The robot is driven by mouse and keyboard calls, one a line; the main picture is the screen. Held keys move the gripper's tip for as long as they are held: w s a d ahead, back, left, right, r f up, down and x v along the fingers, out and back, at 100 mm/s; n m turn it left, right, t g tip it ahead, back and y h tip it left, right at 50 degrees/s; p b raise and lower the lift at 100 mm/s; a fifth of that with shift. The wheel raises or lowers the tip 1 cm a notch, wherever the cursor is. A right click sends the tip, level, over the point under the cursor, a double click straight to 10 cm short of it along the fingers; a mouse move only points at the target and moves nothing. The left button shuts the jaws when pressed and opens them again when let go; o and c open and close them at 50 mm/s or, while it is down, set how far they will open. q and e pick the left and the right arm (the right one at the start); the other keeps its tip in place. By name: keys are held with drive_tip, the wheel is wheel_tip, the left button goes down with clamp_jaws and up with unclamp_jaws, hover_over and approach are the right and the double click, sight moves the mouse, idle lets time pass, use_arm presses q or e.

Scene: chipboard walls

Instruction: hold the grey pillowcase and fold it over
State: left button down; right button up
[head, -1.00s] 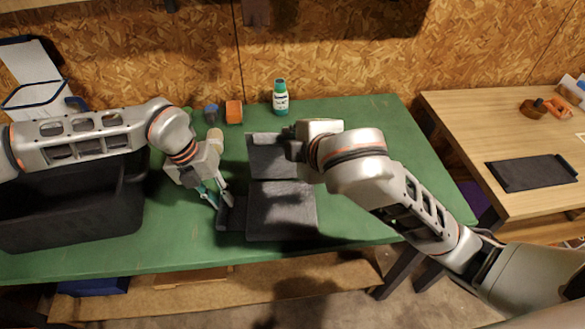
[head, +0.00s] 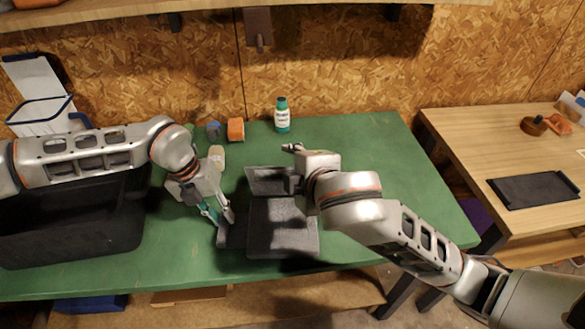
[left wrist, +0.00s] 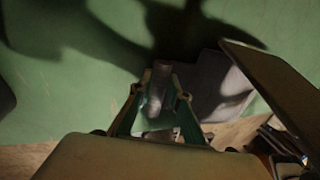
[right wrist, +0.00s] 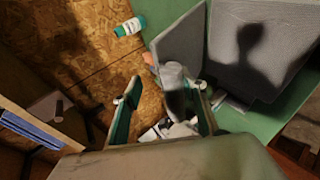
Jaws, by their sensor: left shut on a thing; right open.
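The grey pillowcase (head: 283,243) lies near the front of the green table, with a separate-looking far flap (head: 262,178) tilted up from it. It also shows in the left wrist view (left wrist: 217,82) and the right wrist view (right wrist: 265,60). My left gripper (head: 223,216) is shut on the pillowcase's narrow left part, low at the table. My right gripper (head: 294,182) is open beside the right side of the far flap. In the right wrist view, the flap (right wrist: 181,40) rises just beyond its fingers; whether they touch it is unclear. The right arm hides part of the cloth.
A black crate (head: 70,222) is at the left. A wooden table (head: 470,135) with a dark tray (head: 534,189) is at the right.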

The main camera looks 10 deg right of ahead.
drive_tip(key=shift+s+a, duration=0.15)
drive_tip(key=shift+s, duration=0.9)
drive_tip(key=shift+s+a, duration=0.1)
drive_tip(key=shift+s, duration=0.9)
drive_tip(key=shift+c, duration=0.5)
wheel_tip(320, 180, up, 8)
use_arm(q)
drive_tip(key=c, duration=1.8)
unclamp_jaws()
